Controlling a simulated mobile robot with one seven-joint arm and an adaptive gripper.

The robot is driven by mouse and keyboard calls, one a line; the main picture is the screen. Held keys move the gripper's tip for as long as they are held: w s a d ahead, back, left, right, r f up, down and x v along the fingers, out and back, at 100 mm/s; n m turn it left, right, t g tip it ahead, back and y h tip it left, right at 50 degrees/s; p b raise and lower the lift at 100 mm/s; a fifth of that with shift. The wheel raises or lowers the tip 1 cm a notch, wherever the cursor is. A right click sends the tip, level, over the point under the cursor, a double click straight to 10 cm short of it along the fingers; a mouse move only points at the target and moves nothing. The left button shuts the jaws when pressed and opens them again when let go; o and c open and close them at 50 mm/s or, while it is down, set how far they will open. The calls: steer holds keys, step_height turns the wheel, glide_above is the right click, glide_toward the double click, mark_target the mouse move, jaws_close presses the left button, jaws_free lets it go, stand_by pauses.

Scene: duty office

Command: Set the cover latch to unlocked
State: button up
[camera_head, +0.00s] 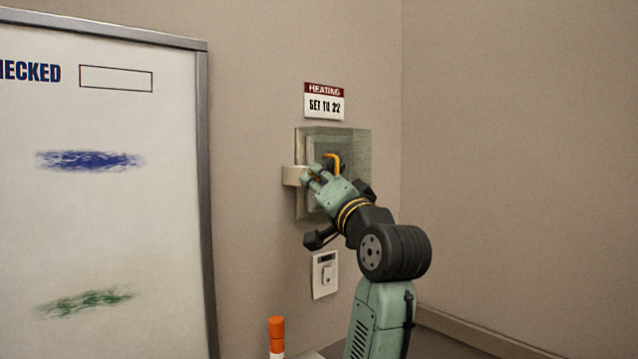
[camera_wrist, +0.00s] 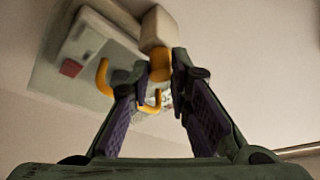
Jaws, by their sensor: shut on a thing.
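A heating control box (camera_head: 303,204) with a see-through greenish cover (camera_head: 361,143) is on the wall. A beige latch block (camera_head: 292,176) juts from its left side and shows in the wrist view (camera_wrist: 157,28). My gripper (camera_head: 314,175) is at this block; its fingertips (camera_wrist: 163,65) are shut on an orange-yellow piece (camera_wrist: 160,66) below the block, which looks like the latch's tab. A yellow curved handle (camera_head: 334,159) is just beyond the fingers, also in the wrist view (camera_wrist: 103,78). My gripper hides part of the box and latch, so the latch's setting cannot be told.
A heating sign (camera_head: 324,102) is above the box and a white switch plate (camera_head: 325,275) below it. A whiteboard (camera_head: 100,215) with a grey frame stands at left. An orange-topped marker-like object (camera_head: 276,330) stands at the bottom. The wall at right is bare.

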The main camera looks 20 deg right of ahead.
jaws_close()
steer(key=shift+f+n+b, duration=0.1)
steer(key=shift+n+b, duration=0.25)
steer(key=shift+n, duration=0.15)
steer(key=n+y+b, duration=0.1)
steer(key=n+y, duration=0.1)
steer(key=n, duration=0.2)
steer(key=n+y+b, duration=0.1)
steer(key=n+y, duration=0.1)
steer(key=n, duration=0.2)
steer(key=n+y+b, duration=0.2)
steer(key=n, duration=0.1)
steer(key=shift+w+d+f+n+y, duration=0.1)
steer(key=shift+d+n+y, duration=0.2)
steer(key=shift+d+n, duration=0.1)
steer(key=n+g+y, duration=0.1)
steer(key=n, duration=0.2)
steer(key=n+y, duration=0.2)
steer(key=n, duration=0.1)
steer(key=shift+d+n+g, duration=0.15)
steer(key=shift+n+g, duration=0.15)
steer(key=shift+g, duration=0.1)
steer(key=shift+w+d+r+n+g+y+p, duration=0.15)
steer(key=shift+n+g+y+p, duration=0.35)
steer(key=shift+n, duration=1)
steer(key=shift+s+a+r+n+g+y+p, duration=0.1)
steer(key=shift+n+g+y+p, duration=0.4)
steer(key=shift+n, duration=1)
steer(key=o, duration=0.7)
jaws_free()
